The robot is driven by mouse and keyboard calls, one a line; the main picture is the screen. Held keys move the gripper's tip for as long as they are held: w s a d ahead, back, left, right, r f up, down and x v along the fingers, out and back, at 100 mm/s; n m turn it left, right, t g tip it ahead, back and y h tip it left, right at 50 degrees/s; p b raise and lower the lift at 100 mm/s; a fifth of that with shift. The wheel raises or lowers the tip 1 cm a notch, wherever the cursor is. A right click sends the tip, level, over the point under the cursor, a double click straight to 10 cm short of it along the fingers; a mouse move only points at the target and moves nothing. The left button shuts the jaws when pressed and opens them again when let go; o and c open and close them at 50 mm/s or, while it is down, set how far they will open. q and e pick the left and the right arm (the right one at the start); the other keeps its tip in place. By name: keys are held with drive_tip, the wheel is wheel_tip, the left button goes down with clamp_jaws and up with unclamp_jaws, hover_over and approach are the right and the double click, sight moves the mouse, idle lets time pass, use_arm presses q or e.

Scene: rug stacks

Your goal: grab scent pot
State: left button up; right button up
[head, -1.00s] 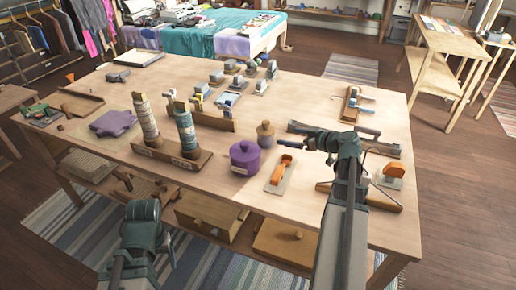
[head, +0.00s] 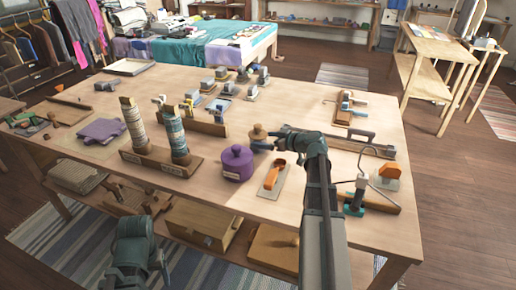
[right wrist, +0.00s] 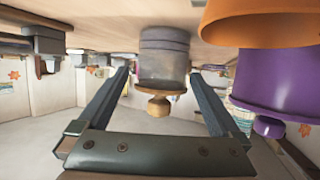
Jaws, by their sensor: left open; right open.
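Neither label is readable, so I cannot tell which is the scent pot. My right gripper (head: 268,138) is open at the small pot. In the right wrist view, which looks upside down, a grey-brown pot (right wrist: 163,62) with a wooden knob shows between the spread fingers of my right gripper (right wrist: 160,76). The purple pot (right wrist: 275,82) is outside them, at right. My left gripper (head: 140,282) is low in front of the table, open and empty.
An orange-handled tool (head: 272,177) lies right of the purple pot. A wooden stand (head: 160,162) holds two upright wrapped spools at left. A long metal-edged tool (head: 350,144) and a wire-hook stand (head: 372,200) are at right.

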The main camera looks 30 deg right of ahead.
drive_tip(key=b+x, duration=0.1)
drive_tip(key=x, duration=0.3)
drive_tip(key=shift+a+f+b, duration=0.1)
drive_tip(key=shift+f+b, duration=0.3)
drive_tip(key=shift+f, duration=0.1)
drive_tip(key=shift+r, duration=0.1)
drive_tip(key=c, duration=1.4)
drive_tip(key=shift+r, duration=0.1)
drive_tip(key=shift+c, duration=0.2)
wheel_tip(320, 180, up, 18)
drive_tip(key=p, duration=1.8)
